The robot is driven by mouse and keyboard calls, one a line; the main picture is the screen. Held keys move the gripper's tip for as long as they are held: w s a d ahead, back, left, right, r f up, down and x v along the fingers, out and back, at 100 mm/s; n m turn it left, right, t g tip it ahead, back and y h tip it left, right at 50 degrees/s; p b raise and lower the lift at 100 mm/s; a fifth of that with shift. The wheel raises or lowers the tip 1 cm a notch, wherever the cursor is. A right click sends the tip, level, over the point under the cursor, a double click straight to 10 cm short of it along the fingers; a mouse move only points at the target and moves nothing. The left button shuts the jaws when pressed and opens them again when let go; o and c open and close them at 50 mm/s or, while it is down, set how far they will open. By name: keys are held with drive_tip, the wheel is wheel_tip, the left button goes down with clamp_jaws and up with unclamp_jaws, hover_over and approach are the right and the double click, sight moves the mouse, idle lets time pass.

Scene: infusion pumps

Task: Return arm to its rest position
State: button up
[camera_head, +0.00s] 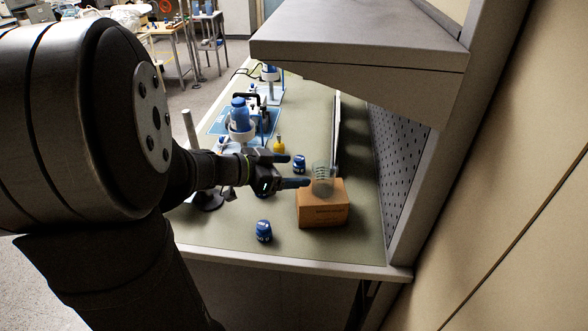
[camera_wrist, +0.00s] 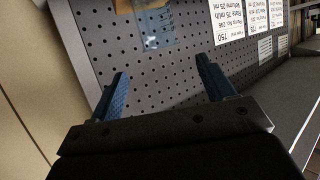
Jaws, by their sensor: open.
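My gripper (camera_head: 283,170) reaches over the bench from the left in the head view. Its two blue fingers are apart with nothing between them. In the wrist view my gripper (camera_wrist: 160,90) is also open and empty, facing a perforated panel (camera_wrist: 190,68). A clear beaker (camera_head: 322,180) stands on an orange-brown box (camera_head: 323,208) just right of the fingertips.
Blue-capped items (camera_head: 264,231) (camera_head: 299,164) stand on the green bench (camera_head: 222,237). A blue bottle (camera_head: 239,115) and a yellow flask (camera_head: 279,145) are behind my gripper. A shelf (camera_head: 360,60) overhangs the right side. Printed labels (camera_wrist: 228,27) hang on the panel. The bench front has clear room.

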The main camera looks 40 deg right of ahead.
sight(328, 164)
drive_tip(key=shift+d, duration=0.1)
drive_tip(key=x, duration=1.2)
drive_tip(key=shift+f, duration=0.3)
drive_tip(key=shift+r, duration=1.25)
